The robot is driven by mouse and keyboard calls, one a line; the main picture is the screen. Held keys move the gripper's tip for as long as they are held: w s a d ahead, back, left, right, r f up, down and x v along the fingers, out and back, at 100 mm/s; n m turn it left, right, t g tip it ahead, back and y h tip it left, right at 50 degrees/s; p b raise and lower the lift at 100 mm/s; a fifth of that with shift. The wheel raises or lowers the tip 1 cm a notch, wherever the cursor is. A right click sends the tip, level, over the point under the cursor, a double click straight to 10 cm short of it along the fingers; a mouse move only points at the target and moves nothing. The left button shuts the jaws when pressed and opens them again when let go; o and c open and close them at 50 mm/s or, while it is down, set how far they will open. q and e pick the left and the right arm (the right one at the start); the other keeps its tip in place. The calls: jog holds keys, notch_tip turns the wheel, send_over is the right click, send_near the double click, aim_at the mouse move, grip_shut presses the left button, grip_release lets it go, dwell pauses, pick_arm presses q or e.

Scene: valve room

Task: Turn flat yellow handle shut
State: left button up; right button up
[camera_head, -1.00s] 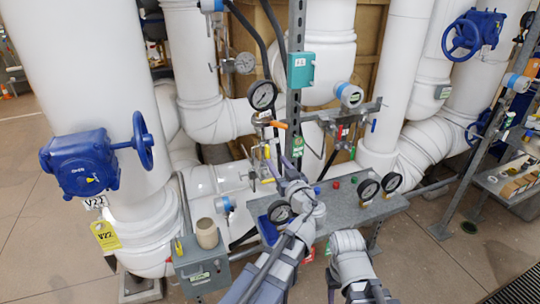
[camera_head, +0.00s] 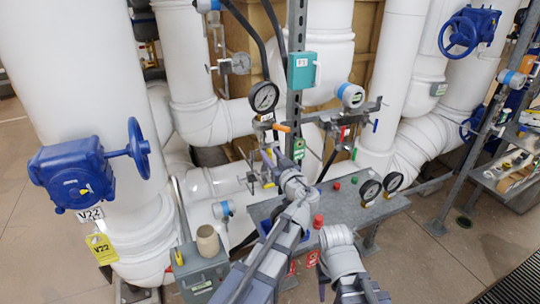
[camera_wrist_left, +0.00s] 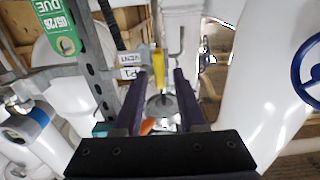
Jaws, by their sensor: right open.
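A flat yellow handle (camera_wrist_left: 158,62) shows in the left wrist view, lying lengthwise between the tips of my left gripper (camera_wrist_left: 161,76). The gripper's two dark fingers stand apart, one on each side of it, with no clear contact. In the head view my left gripper (camera_head: 270,158) reaches up to the small valves at the grey post, and the arm partly hides the spot. An orange handle (camera_head: 281,128) sits just above; it also shows in the left wrist view (camera_wrist_left: 147,127). My right gripper (camera_head: 322,283) is low at the bottom, away from the valves, mostly hidden.
A grey post (camera_head: 294,80) with a teal box (camera_head: 302,69) rises behind the gripper. A round gauge (camera_head: 264,97) is close by on the left. A metal bench (camera_head: 350,212) carries buttons and two gauges. White pipes and blue valves (camera_head: 75,172) stand around.

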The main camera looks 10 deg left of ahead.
pick_arm(q)
grip_shut()
jog(key=shift+m, duration=0.3)
dwell(0.3)
jog(key=shift+w+d+f+m+b, duration=0.1)
jog(key=shift+d+f+m+b, duration=0.1)
jog(key=shift+m, duration=2.65)
jog(key=shift+w+d+f+m+b, duration=0.15)
jog(key=shift+f+m, duration=0.1)
jog(key=shift+m, duration=2.65)
jog(key=shift+w+d+f+m+b, duration=0.1)
jog(key=shift+f+m+b, duration=0.1)
jog(key=shift+m, duration=2.65)
jog(key=shift+o, duration=0.7)
grip_release()
